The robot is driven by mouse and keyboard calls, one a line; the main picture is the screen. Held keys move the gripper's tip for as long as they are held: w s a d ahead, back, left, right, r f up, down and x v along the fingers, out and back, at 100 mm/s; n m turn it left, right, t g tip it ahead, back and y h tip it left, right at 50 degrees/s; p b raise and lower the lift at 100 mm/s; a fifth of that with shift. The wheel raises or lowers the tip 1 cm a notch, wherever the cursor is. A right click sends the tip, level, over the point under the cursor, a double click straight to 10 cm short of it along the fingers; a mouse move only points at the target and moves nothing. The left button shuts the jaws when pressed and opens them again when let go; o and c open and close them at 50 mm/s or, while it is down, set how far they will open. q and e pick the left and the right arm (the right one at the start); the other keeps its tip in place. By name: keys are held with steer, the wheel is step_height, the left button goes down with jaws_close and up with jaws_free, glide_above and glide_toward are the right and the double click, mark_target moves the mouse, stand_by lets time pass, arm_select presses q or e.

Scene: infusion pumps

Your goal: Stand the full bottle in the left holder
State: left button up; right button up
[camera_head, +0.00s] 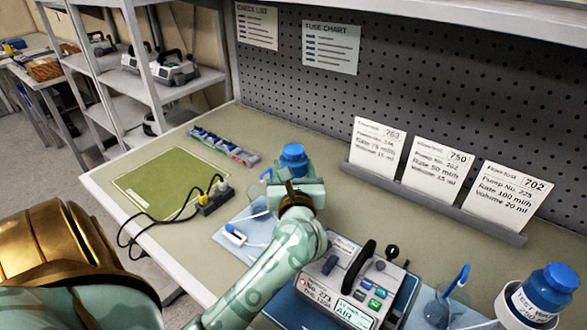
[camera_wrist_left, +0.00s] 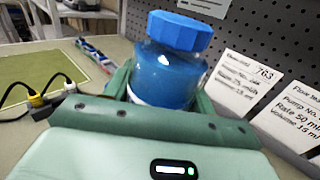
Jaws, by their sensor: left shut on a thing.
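A bottle with a blue cap (camera_head: 293,154) stands upright in my left gripper (camera_head: 295,182). The left wrist view shows the same bottle (camera_wrist_left: 168,72), filled with blue liquid, between my left gripper's fingers (camera_wrist_left: 160,98). My left gripper is shut on it, behind the pump in the middle. The bottle's lower part is hidden by the gripper, and I cannot tell whether it touches anything below. I cannot make out the left holder; my arm covers that spot. Another blue-capped bottle marked TEST (camera_head: 545,292) sits in a white ring holder (camera_head: 511,301) at the right. My right gripper is not in view.
An infusion pump (camera_head: 352,285) stands in front, right of my left arm. A green mat (camera_head: 165,180) and a power strip with cables (camera_head: 215,203) lie left. Cards (camera_head: 443,165) line the back.

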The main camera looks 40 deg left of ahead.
mark_target(293, 144)
arm_select(q)
steer(key=shift+f+b, duration=0.45)
steer(key=shift+f, duration=0.15)
steer(key=o, duration=1.6)
step_height(293, 144, up, 7)
steer(key=p, duration=0.6)
steer(key=shift+p, duration=0.3)
